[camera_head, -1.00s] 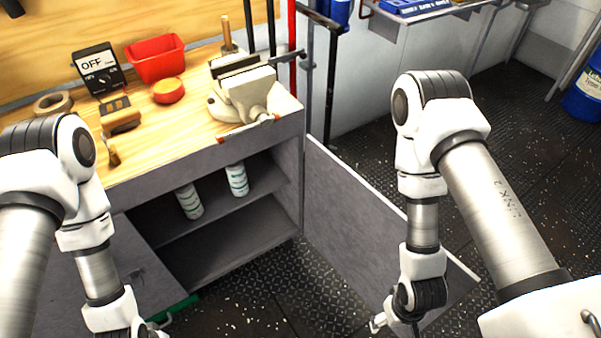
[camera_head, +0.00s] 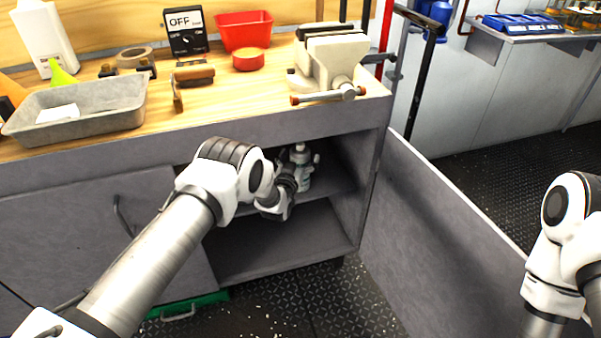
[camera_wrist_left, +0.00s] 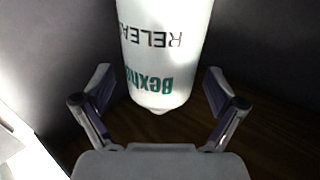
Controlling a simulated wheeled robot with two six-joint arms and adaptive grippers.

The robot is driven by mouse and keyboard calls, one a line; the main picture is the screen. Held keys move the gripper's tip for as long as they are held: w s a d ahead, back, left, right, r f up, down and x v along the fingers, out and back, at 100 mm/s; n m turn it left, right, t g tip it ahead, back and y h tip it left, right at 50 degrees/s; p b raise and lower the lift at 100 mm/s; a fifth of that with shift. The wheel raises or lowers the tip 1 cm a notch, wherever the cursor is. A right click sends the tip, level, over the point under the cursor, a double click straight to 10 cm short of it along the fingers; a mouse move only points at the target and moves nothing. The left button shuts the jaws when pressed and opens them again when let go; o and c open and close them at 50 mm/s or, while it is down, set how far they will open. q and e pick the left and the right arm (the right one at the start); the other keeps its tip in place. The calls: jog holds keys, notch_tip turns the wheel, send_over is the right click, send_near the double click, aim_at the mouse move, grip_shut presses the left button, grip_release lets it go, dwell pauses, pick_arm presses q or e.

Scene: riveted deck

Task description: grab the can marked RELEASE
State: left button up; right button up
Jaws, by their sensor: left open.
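The can marked RELEASE (camera_wrist_left: 165,45), white with dark and green lettering, fills the upper middle of the left wrist view, its print upside down there. In the head view a white can (camera_head: 303,172) shows on the cabinet's upper shelf (camera_head: 335,186), partly covered by my left gripper (camera_head: 298,162). In the left wrist view my left gripper (camera_wrist_left: 160,82) is open, one finger on each side of the can's near end, with dark gaps between fingers and can. My right arm shows at the right edge of the head view; its gripper is out of frame.
The cabinet's right door (camera_head: 430,235) stands open; its left door (camera_head: 105,235) looks shut. The benchtop above carries a vise (camera_head: 330,60), a grey tray (camera_head: 80,108) and a red bin (camera_head: 244,30). A green case (camera_head: 188,305) lies under the cabinet. The lower compartment looks empty.

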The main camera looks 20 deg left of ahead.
pick_arm(q)
jog(key=shift+w, duration=0.5)
grip_shut()
jog(key=shift+r, duration=0.1)
